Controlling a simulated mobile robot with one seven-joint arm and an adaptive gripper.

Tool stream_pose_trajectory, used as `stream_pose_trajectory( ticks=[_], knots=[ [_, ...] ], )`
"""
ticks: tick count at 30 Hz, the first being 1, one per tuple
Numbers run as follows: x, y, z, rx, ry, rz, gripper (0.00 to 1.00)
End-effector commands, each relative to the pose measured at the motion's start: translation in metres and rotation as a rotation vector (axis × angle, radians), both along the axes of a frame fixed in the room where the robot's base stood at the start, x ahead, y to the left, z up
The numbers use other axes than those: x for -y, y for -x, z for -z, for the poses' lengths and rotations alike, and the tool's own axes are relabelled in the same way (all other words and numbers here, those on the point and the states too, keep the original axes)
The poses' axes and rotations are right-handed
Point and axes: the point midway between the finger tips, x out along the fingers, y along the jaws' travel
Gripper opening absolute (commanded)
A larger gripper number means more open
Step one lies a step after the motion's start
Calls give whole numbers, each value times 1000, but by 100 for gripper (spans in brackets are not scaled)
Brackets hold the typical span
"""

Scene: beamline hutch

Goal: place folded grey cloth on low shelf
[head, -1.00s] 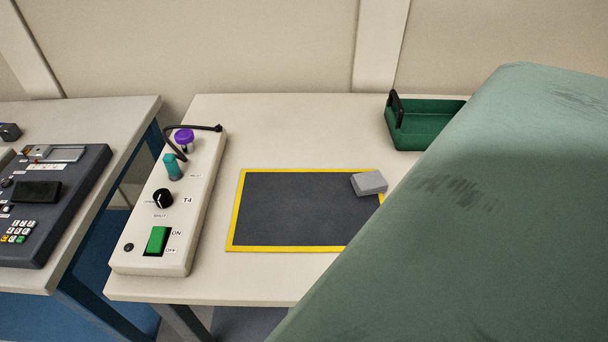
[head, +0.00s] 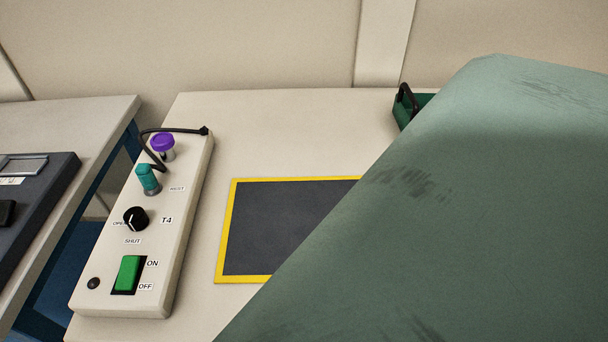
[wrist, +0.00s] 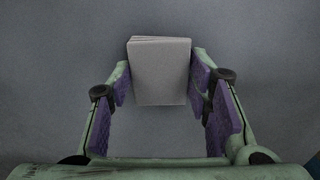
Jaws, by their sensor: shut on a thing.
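The folded grey cloth (wrist: 160,72) shows in the wrist view as a light grey block, with layered edges at its top left. My gripper (wrist: 159,84) is shut on it, with purple-padded fingers at its left and right sides. A plain dark grey surface lies behind the cloth; how far off it is I cannot tell. In the head view my own green arm covers the right side, and neither the cloth nor my gripper shows there. I see no low shelf in either view.
A pale table carries a control box (head: 160,240) with knobs and a green switch, a yellow-edged dark mat (head: 270,225) and a green tray (head: 402,113), partly hidden by my arm. Another table (head: 65,115) with a dark device (head: 45,200) stands at left, across a gap.

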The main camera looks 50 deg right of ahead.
Motion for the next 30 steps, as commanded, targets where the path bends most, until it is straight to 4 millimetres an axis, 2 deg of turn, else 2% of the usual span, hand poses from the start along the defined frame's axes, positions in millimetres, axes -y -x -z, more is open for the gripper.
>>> stream_pose_trajectory(
  ticks=[1,16,17,18,25,30],
  knots=[
    [0,1,7,0,0,2,30],
    [-1,2,11,-1,-1,0,30],
    [-1,2,10,-1,-1,1,47],
    [-1,2,10,-1,-1,1,50],
    [0,2,10,-1,-1,1,65],
    [-1,2,10,-1,-1,1,65]
  ],
)
